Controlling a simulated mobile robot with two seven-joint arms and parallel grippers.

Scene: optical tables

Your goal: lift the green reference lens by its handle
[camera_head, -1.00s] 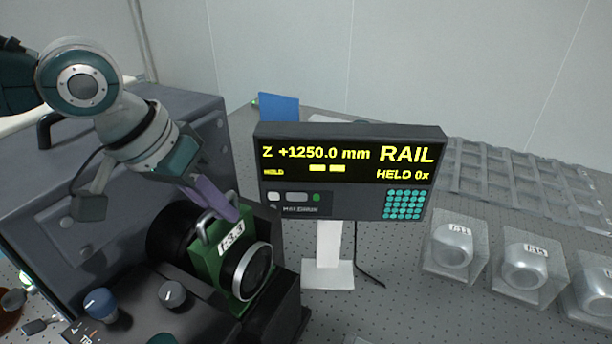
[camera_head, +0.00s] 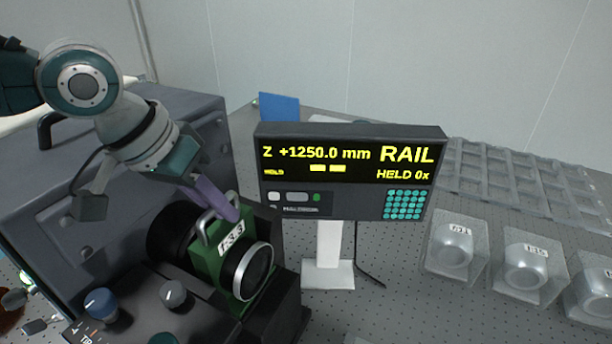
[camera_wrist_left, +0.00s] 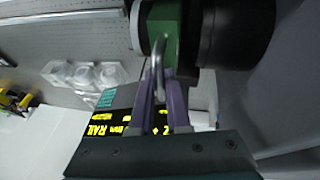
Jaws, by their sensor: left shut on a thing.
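The green reference lens (camera_head: 208,260) has a green block body, a white label reading "f:3.3", a black and silver barrel at the front and a metal loop handle (camera_head: 202,229) on top. It sits against the large dark instrument, in front of a black cylinder. My left gripper (camera_head: 232,214) has purple fingers that are shut on the handle. In the left wrist view the fingers (camera_wrist_left: 162,92) lie on both sides of the metal loop, and the green body (camera_wrist_left: 164,22) is beyond them. My right gripper is not in view.
A display unit (camera_head: 350,131) reading "RAIL" and "HELD 0x" stands on a white post (camera_head: 328,250) just right of the lens. Several clear boxes with lenses (camera_head: 455,250) stand at the right, before a grey compartment tray (camera_head: 520,180). Knobs (camera_head: 173,293) are in front of the lens.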

